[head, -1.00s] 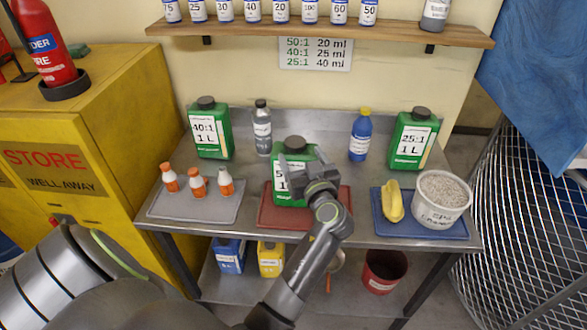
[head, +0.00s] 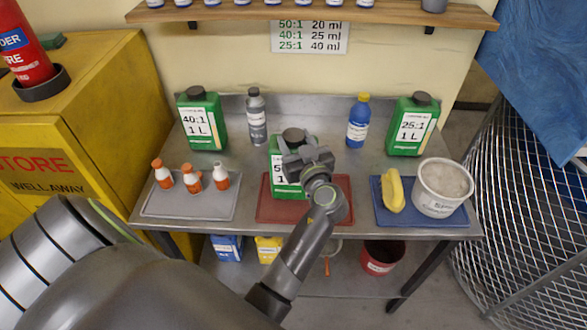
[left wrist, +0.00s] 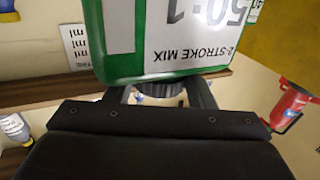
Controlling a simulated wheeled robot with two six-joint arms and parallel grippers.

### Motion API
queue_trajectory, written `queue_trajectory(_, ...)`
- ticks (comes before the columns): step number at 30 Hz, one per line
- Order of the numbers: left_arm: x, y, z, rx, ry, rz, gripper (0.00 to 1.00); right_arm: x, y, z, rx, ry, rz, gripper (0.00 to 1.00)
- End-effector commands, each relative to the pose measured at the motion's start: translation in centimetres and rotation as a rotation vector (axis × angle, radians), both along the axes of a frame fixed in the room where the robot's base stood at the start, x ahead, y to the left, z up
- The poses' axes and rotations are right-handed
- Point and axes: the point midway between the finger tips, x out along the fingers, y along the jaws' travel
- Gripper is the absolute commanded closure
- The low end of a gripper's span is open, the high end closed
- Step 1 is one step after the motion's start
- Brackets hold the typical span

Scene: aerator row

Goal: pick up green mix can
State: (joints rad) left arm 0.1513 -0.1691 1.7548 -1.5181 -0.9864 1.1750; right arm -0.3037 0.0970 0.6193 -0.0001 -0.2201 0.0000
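The middle green mix can (head: 285,180) stands upright on the red mat, its label partly hidden by my left gripper. My left gripper (head: 305,155) is in front of its upper part, fingers apart. In the left wrist view the can (left wrist: 165,40) appears upside down, labelled 50:1 2-STROKE MIX. Its dark cap (left wrist: 160,90) shows between the two fingers (left wrist: 160,94); I see no clear grip on it. Two other green cans stand behind: 40:1 (head: 203,122) at left and 25:1 (head: 412,127) at right. My right gripper is not in view.
A grey mat (head: 165,208) holds small orange-and-white bottles. A blue mat (head: 400,216) holds a yellow item (head: 393,190) and a white tub (head: 441,190). A grey bottle (head: 257,118) and blue bottle (head: 357,122) stand behind. A wooden shelf (head: 300,14) hangs above.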

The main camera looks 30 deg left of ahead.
Motion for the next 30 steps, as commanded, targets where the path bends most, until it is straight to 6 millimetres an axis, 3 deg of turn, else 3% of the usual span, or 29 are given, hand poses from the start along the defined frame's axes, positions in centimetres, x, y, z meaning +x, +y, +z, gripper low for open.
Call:
queue_trajectory(2, 0.0, 0.0, 0.0, -0.001, 0.001, 0.0, 0.68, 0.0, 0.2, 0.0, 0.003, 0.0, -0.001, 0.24)
queue_trajectory(9, 0.0, 0.0, 0.0, 0.001, 0.001, 0.0, 1.0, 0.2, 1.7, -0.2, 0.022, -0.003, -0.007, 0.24)
queue_trajectory(23, 0.1, 0.0, 0.4, 0.004, -0.005, 0.0, 1.0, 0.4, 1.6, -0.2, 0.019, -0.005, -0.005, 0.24)
queue_trajectory(30, 0.0, 0.0, 2.8, 0.003, -0.012, 0.0, 1.0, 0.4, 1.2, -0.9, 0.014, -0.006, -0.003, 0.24)
